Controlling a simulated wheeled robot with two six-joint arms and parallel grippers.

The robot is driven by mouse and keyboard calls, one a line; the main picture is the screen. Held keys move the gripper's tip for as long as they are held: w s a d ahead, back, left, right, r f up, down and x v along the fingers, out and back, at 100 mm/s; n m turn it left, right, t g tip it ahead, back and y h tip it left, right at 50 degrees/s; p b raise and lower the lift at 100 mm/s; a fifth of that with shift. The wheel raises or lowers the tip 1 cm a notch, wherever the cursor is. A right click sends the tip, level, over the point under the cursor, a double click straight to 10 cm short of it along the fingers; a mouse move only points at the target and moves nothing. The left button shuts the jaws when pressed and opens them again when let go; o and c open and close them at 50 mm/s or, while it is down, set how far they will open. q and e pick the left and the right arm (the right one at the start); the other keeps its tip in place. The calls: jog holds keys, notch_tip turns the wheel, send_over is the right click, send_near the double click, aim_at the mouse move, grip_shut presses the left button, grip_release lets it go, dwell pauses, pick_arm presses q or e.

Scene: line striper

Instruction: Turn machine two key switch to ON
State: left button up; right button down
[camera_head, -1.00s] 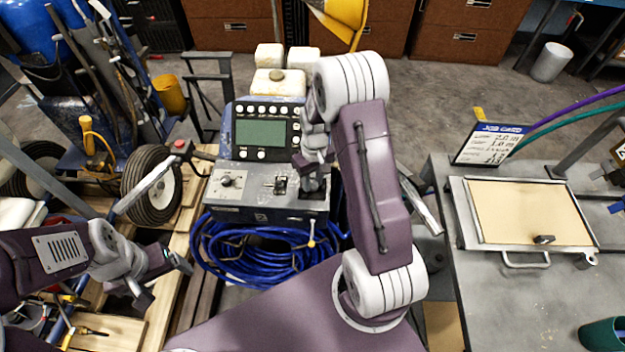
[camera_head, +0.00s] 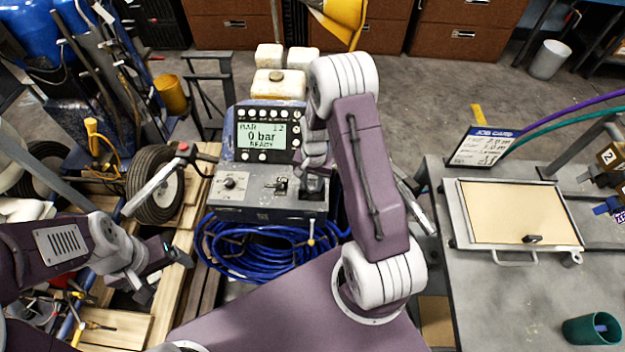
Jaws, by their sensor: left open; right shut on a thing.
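The machine (camera_head: 262,205) has a grey control panel with a knob (camera_head: 230,182) at left, a small switch or lever (camera_head: 280,187) in the middle, and a display (camera_head: 262,136) that is lit and reads "0 bar READY". My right gripper (camera_head: 313,186) points down at the right end of the panel. It is shut on what seems to be the key switch, which the gripper itself hides, so its position cannot be read. My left gripper (camera_head: 168,262) is open and empty, left of the blue hose and apart from the machine.
A coiled blue hose (camera_head: 255,255) hangs below the panel. White containers (camera_head: 278,84) stand behind the machine. A wheel (camera_head: 155,187) and a handle bar stand at left. At right, a grey bench (camera_head: 500,300) holds a job card (camera_head: 484,146), a framed board (camera_head: 520,213) and a green cup (camera_head: 592,329).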

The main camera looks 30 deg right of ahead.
aim_at(313, 185)
jog(key=shift+w+r+m+p, duration=0.1)
jog(key=shift+m+p, duration=0.2)
jog(key=shift+m, duration=0.6)
jog(key=c, duration=1.1)
grip_release()
jog(key=shift+o, duration=0.2)
notch_tip(313, 185, up, 9)
jog(key=shift+s, duration=0.2)
